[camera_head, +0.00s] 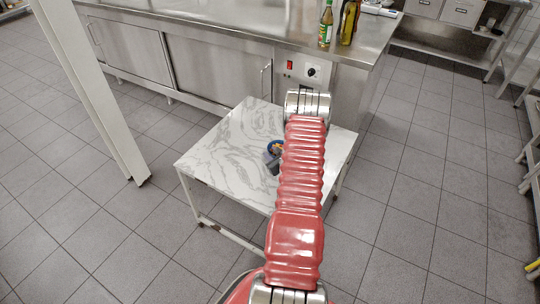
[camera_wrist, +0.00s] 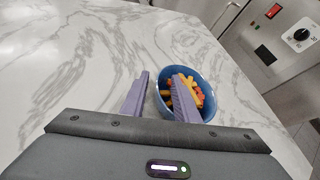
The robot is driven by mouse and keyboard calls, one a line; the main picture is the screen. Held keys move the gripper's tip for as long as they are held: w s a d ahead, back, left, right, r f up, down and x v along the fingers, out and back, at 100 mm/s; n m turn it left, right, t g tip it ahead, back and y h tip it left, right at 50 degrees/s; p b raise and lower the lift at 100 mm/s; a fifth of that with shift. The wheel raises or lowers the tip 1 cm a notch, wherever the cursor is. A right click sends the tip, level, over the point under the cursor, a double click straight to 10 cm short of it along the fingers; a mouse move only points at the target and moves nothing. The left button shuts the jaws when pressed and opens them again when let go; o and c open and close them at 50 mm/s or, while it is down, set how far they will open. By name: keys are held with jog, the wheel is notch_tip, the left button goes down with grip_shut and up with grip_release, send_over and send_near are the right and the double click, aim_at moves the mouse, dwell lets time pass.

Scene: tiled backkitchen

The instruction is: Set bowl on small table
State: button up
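A blue bowl (camera_wrist: 207,82) with orange, yellow and red pieces in it appears to stand upright on the small white marble-topped table (camera_head: 225,160). In the head view the bowl (camera_head: 272,147) is partly hidden by my gripper and red arm. In the wrist view my gripper (camera_wrist: 162,76) has its two purple fingers apart, astride the bowl's left rim. The left finger is outside the bowl and the right finger is over or inside it. Gaps show between the fingers and the rim, so the gripper looks open. The marble tabletop (camera_wrist: 70,60) fills most of the wrist view.
A steel counter (camera_head: 210,35) with a control panel (camera_head: 303,70) stands behind the table. Bottles (camera_head: 326,25) stand on its right end. A white post (camera_head: 90,90) rises at the left. Tiled floor is open on both sides, and the tabletop's left part is bare.

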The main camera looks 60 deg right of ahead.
jog(key=shift+s+r, duration=0.1)
jog(key=v, duration=1.1)
jog(key=shift+s+a+r, duration=0.2)
jog(key=shift+s, duration=0.05)
dwell(0.5)
